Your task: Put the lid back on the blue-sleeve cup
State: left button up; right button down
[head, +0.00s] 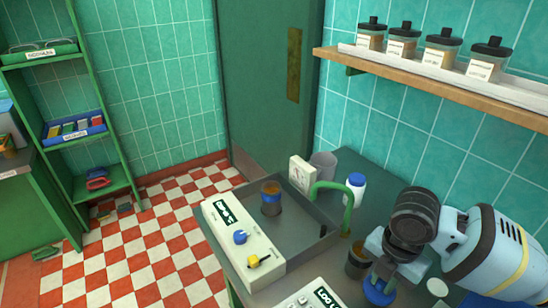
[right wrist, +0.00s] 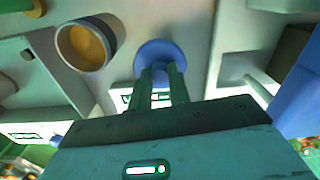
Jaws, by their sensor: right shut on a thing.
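The blue-sleeve cup (head: 271,199) stands upright in the grey tray in the head view, with a brown band above its blue sleeve. My right gripper (head: 381,280) is at the lower right of the head view, to the right of that cup and well apart from it. It is shut on a blue round lid (head: 378,293). In the right wrist view the green fingers (right wrist: 161,82) pinch the knob of the lid (right wrist: 153,54). An open cup with amber inside (right wrist: 87,45) shows beside the lid there; I cannot tell which cup it is. My left gripper is out of view.
A dark brown cup (head: 357,262) stands just left of my right gripper. A green curved pipe (head: 335,187), a white bottle (head: 355,190), a grey cup (head: 322,165) and a white box (head: 302,172) stand behind. A white panel with knobs (head: 236,262) edges the tray (head: 306,242).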

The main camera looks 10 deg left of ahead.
aim_at(395, 295)
jog(key=m, duration=0.4)
jog(key=shift+s+d+r, duration=0.1)
jog(key=shift+d+r, duration=0.2)
jog(key=shift+d, duration=0.05)
jog(key=m, duration=0.3)
jog(key=shift+s+d+r+m, duration=0.1)
jog(key=shift+d+r+m, duration=0.2)
jog(key=shift+m, duration=0.1)
jog(key=m, duration=0.3)
jog(key=r+m, duration=0.1)
jog(key=m, duration=0.1)
jog(key=shift+s+d+m, duration=0.2)
jog(key=shift+d+m, duration=0.1)
jog(key=shift+d, duration=0.05)
jog(key=m, duration=0.4)
jog(key=shift+s+d+r, duration=0.1)
jog(key=shift+d+r, duration=0.15)
jog(key=m, duration=0.3)
jog(key=shift+s+d+r+m, duration=0.15)
jog(key=shift+d+r+m, duration=0.1)
jog(key=shift+m, duration=0.05)
jog(key=m, duration=0.4)
jog(key=r+m, duration=0.1)
jog(key=m, duration=0.1)
jog(key=shift+s+d, duration=0.25)
jog(key=shift+d, duration=0.1)
